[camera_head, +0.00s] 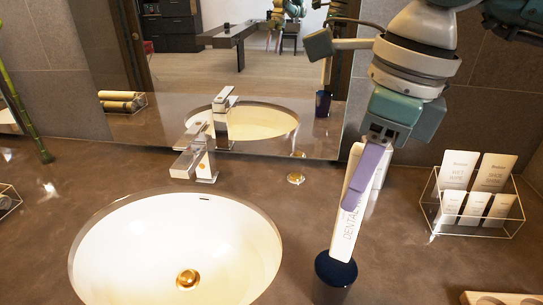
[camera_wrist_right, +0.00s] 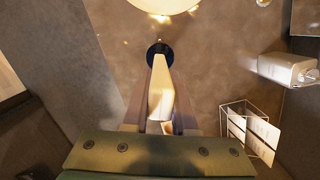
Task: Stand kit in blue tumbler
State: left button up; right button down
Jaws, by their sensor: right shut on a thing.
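The dental kit (camera_head: 344,235) is a slim white packet with lettering on it. My right gripper (camera_head: 356,190) is shut on its upper part and holds it nearly upright, leaning slightly. The dark blue tumbler (camera_head: 335,283) stands on the counter right of the sink. The kit's lower end is at the tumbler's mouth; I cannot tell how far inside it is. In the right wrist view the kit (camera_wrist_right: 160,90) lies between the fingers, its far end overlapping the tumbler (camera_wrist_right: 159,47). My left gripper is not in view.
The sink (camera_head: 175,250) and faucet (camera_head: 199,155) are to the left. A clear rack (camera_head: 475,215) with white packets stands to the right. A mirror (camera_head: 240,90) rises behind. A pale tray (camera_head: 500,298) is at the lower right. Counter between tumbler and rack is bare.

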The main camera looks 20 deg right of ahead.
aim_at(344, 240)
jog(key=shift+m, duration=0.3)
jog(key=shift+w+d+f+b, duration=0.1)
jog(key=shift+f+b, duration=4.5)
jog(key=shift+f, duration=0.9)
jog(key=c, duration=0.6)
grip_release()
jog(key=shift+c, duration=0.2)
jog(key=shift+r, duration=0.15)
notch_tip(344, 240, up, 10)
jog(key=s, duration=0.1)
jog(key=shift+d+f, duration=0.2)
jog(key=shift+d, duration=0.25)
